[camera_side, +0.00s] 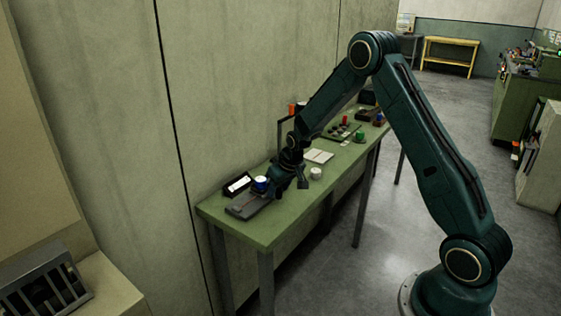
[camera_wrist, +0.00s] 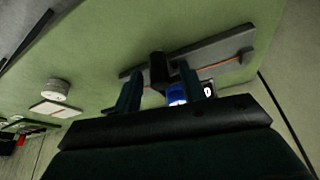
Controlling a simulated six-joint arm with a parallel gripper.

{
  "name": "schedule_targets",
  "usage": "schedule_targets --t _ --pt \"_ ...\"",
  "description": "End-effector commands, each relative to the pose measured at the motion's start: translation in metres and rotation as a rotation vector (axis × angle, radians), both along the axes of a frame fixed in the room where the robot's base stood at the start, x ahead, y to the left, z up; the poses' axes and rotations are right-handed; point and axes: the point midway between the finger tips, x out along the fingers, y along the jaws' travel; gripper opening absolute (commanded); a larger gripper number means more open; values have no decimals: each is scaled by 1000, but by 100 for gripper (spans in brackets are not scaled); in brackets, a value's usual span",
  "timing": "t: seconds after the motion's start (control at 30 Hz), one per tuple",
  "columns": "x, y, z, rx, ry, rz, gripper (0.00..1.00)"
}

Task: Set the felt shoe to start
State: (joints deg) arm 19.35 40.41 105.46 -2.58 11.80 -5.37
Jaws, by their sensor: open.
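A long grey board (camera_wrist: 222,50) with a thin red-orange line along it lies on the green bench; it also shows in the side view (camera_side: 243,209). A dark upright block (camera_wrist: 158,70), which I take to be the felt shoe, stands on this board in the wrist view. My gripper (camera_wrist: 160,77) is open, with one finger on each side of the block in that view. I cannot tell whether the fingers touch it. In the side view my gripper (camera_side: 285,184) is low over the board's right end and hides the block.
A blue-and-white spool (camera_side: 260,184) is close beside my gripper, also in the wrist view (camera_wrist: 176,95). A black tray with a white card (camera_side: 238,184) lies behind. A white round piece (camera_side: 315,174) and a pale notepad (camera_side: 319,156) lie right. The bench's front-left corner is bare.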

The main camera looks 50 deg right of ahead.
Motion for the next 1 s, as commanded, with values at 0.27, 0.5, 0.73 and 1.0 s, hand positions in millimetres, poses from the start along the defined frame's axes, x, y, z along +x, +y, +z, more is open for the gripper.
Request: schedule_targets --t 0.27,0.5,0.73,1.0 --pt "2 0 -5 0 0 0 41" --pt "2 0 -4 0 0 0 24" --pt "2 -1 -4 0 0 0 0" --pt "2 14 -4 0 0 4 0"
